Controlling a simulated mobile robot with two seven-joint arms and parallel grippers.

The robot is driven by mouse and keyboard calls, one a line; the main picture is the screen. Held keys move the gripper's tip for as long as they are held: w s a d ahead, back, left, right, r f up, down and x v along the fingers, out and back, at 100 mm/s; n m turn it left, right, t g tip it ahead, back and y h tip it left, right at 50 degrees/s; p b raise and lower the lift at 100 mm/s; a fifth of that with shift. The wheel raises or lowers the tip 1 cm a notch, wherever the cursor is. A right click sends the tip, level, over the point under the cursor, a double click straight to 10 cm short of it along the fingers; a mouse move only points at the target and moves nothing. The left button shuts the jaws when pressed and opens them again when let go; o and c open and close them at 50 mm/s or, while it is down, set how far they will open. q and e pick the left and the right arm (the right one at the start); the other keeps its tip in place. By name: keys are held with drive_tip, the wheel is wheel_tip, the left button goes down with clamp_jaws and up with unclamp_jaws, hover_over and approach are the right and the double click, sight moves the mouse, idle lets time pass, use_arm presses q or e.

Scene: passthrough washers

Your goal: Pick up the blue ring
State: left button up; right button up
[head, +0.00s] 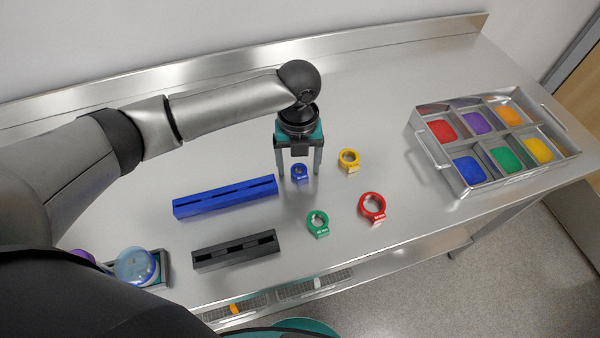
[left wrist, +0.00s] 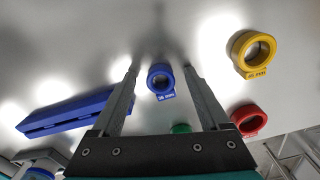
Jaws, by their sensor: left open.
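The small blue ring (head: 300,172) lies on the steel table in the head view. My left gripper (head: 299,172) points down over it, open, with one finger on either side of the ring in the picture. In the left wrist view the blue ring (left wrist: 161,81) shows between the tips of the open fingers, with its label tab facing the gripper. A gap shows between the ring and each finger. I cannot tell how high the fingertips are above the table. My right gripper is not in view.
A yellow ring (head: 349,160), a red ring (head: 372,207) and a green ring (head: 317,223) lie nearby. A blue slotted block (head: 225,197) and a black one (head: 236,250) lie to the left. A metal tray (head: 435,156) with coloured compartments stands at the right.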

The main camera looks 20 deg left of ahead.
use_arm(q)
drive_tip(key=shift+c, duration=0.3)
clamp_jaws()
idle(0.3)
